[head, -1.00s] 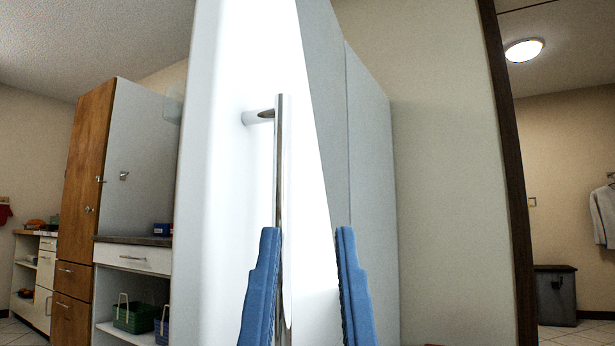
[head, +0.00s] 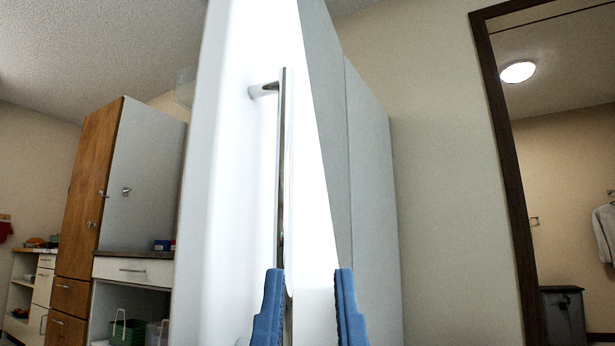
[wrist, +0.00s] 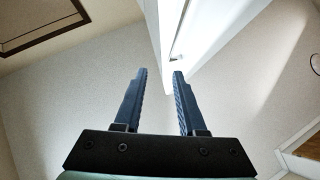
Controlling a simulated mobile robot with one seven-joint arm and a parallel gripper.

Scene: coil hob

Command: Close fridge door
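The white fridge door (head: 225,190) fills the middle of the head view, with a long vertical metal handle (head: 282,160) on its front. The grey side of the fridge (head: 370,200) shows to its right. My gripper (head: 310,272) has two blue fingers, spread apart, in front of the lower door. The left finger overlaps the lower part of the handle; I cannot tell whether it touches. In the wrist view the door (wrist: 200,30) lies beyond the open fingers (wrist: 160,72), and nothing is seen held between them. Whether the door stands ajar is hard to tell.
A tall wooden cabinet (head: 85,190) and a counter with a drawer (head: 133,270) stand to the left. A dark-framed doorway (head: 497,130) opens on the right, with a dark bin (head: 562,315) beyond it. Bare wall (head: 440,180) lies between fridge and doorway.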

